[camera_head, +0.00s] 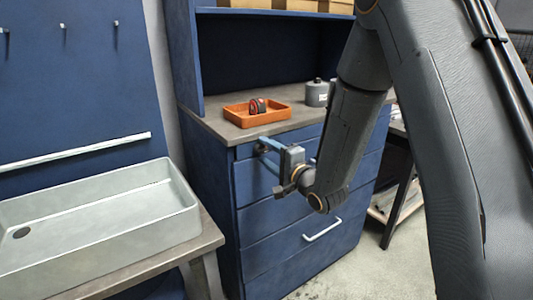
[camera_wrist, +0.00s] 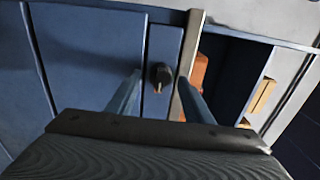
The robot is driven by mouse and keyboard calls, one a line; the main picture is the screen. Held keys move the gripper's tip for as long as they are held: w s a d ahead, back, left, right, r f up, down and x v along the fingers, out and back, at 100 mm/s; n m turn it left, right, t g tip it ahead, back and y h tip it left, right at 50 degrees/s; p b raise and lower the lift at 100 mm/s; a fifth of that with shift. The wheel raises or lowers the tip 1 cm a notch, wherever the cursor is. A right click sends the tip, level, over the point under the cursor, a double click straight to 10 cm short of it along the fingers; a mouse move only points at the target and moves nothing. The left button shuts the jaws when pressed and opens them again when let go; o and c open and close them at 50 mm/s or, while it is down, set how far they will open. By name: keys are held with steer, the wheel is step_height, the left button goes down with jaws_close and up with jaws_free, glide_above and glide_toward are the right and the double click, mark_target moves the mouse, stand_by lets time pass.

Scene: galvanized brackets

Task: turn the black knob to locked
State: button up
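The black knob (camera_wrist: 160,76) sits on the blue cabinet front just below the counter edge. In the wrist view a small pale mark shows at its lower edge; I see no lettering for its positions. My gripper (camera_wrist: 158,98) is open, with its two blue fingers apart on either side of the knob in that view and nothing held. I cannot tell how far the fingertips are from the knob. In the head view my gripper (camera_head: 266,157) is at the upper front of the blue cabinet (camera_head: 280,222), and the knob cannot be clearly made out there.
On the counter (camera_head: 222,127) stand an orange tray (camera_head: 237,118) holding a red and black item (camera_head: 257,106), and a grey canister (camera_head: 317,94). A grey sink (camera_head: 100,222) is at the left. A pale drawer handle (camera_head: 322,230) sticks out below my gripper.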

steer(key=shift+s, duration=0.1)
steer(key=b+v, duration=0.1)
steer(key=v, duration=0.6)
steer(key=shift+s+d, duration=0.25)
steer(key=s+d+f+n+g+h, duration=0.55)
steer(key=d+f+h, duration=0.35)
steer(key=d, duration=0.3)
steer(key=s+d+n+g, duration=0.1)
steer(key=s+n+g, duration=0.2)
steer(key=s, duration=0.7)
steer(key=s+d+n+g+h, duration=0.1)
steer(key=s+n+g, duration=0.2)
steer(key=s+g, duration=0.3)
steer(key=s, duration=0.4)
steer(key=shift+s+d+f, duration=0.2)
steer(key=shift+s+d, duration=0.05)
steer(key=shift+d, duration=0.15)
